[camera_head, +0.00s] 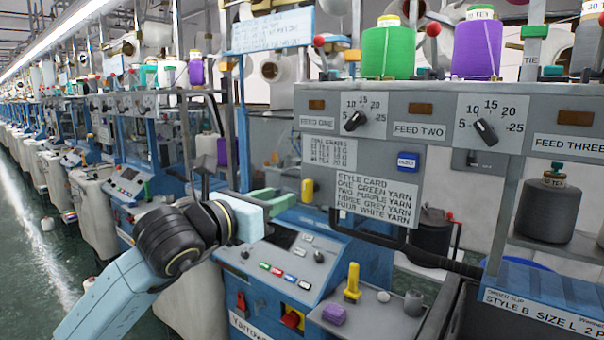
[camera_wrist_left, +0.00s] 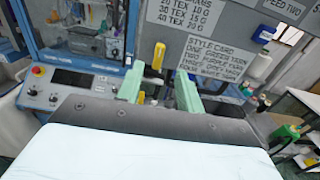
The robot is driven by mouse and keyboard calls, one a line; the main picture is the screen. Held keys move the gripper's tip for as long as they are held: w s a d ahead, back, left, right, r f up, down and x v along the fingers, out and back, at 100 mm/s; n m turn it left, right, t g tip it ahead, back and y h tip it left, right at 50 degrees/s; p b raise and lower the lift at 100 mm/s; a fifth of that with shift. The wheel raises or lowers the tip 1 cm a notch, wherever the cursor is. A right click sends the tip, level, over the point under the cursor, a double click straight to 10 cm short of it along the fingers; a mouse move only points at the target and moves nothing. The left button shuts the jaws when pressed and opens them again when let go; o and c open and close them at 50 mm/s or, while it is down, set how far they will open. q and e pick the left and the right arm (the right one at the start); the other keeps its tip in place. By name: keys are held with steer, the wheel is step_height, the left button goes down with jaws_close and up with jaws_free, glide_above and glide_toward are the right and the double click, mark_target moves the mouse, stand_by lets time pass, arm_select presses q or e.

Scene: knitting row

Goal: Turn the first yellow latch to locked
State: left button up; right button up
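Two yellow latch-like pieces show in the head view. One yellow piece (camera_head: 307,190) is upright on the machine, just right of my left gripper's fingertips. A second yellow lever (camera_head: 352,283) stands upright on the grey panel lower right. I cannot tell which is the first latch. My left gripper (camera_head: 272,201) has pale green fingers and is open and empty, pointing toward the machine. In the left wrist view, a yellow latch (camera_wrist_left: 158,56) stands beyond the gap between the open fingers (camera_wrist_left: 159,93), apart from them. My right gripper is out of view.
A blue control panel (camera_head: 283,266) with coloured buttons and a red knob lies below my left gripper. A style card (camera_head: 375,196) hangs under the grey feed panel (camera_head: 440,103) with dials. A purple block (camera_head: 334,314) sits by the lower lever. The green-floored aisle (camera_head: 40,262) at left is mostly clear.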

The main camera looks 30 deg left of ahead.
mark_target(304, 187)
arm_select(q)
steer(key=w+p, duration=0.1)
steer(key=w, duration=0.4)
steer(key=w+p, duration=0.1)
steer(key=w, duration=0.1)
steer(key=shift+w+d+p, duration=0.3)
steer(key=shift+w+f, duration=0.1)
steer(key=shift+w, duration=0.5)
jaws_close()
